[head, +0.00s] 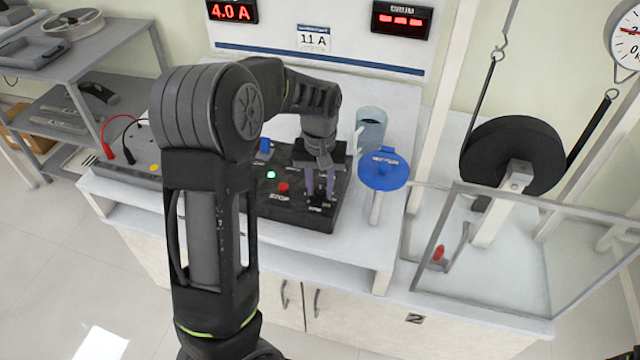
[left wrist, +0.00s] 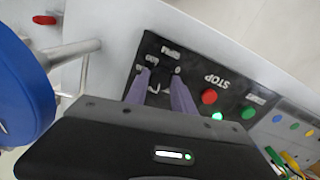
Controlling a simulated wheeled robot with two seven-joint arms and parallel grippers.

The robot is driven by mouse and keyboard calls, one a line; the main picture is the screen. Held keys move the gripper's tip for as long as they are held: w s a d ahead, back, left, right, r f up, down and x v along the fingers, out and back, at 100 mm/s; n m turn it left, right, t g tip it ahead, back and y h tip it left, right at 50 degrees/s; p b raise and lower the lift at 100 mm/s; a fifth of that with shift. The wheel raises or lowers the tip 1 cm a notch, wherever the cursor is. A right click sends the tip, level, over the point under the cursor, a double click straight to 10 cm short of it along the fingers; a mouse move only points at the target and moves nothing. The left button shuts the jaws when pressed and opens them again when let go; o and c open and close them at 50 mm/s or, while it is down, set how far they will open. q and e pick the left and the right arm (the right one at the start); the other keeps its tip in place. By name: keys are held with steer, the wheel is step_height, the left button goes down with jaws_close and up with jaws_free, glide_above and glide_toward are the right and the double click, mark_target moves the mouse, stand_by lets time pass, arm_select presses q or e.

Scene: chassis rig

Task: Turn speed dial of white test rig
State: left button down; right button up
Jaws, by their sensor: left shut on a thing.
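The black control box (head: 270,212) of the white rig stands on the white bench. It also shows in the left wrist view (left wrist: 203,69), with a red stop button (left wrist: 208,96) and a lit green light (left wrist: 217,116). My left gripper (head: 320,192) points down at the right part of the box. Its two purple fingers (left wrist: 162,80) are closed in on a small thing among white markings, in the place of the speed dial. The fingers mostly hide the dial, so I cannot read its setting. My right gripper is not in view.
A blue round handle (head: 384,168) stands close right of the box. A grey-blue cup (head: 371,128) is behind it. A red display (head: 231,11) reads 4.0 A; another display (head: 401,20) shows dashes. A clear guard panel (head: 480,250) and black wheel (head: 513,157) are at right.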

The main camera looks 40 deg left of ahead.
mark_target(319, 190)
arm_select(q)
steer(key=n+p, duration=0.1)
steer(key=n, duration=0.5)
steer(key=shift+n, duration=0.4)
steer(key=c, duration=1.1)
jaws_free()
steer(key=shift+o, duration=0.2)
step_height(319, 190, up, 8)
steer(key=shift+f, duration=0.1)
steer(key=shift+s+f, duration=0.1)
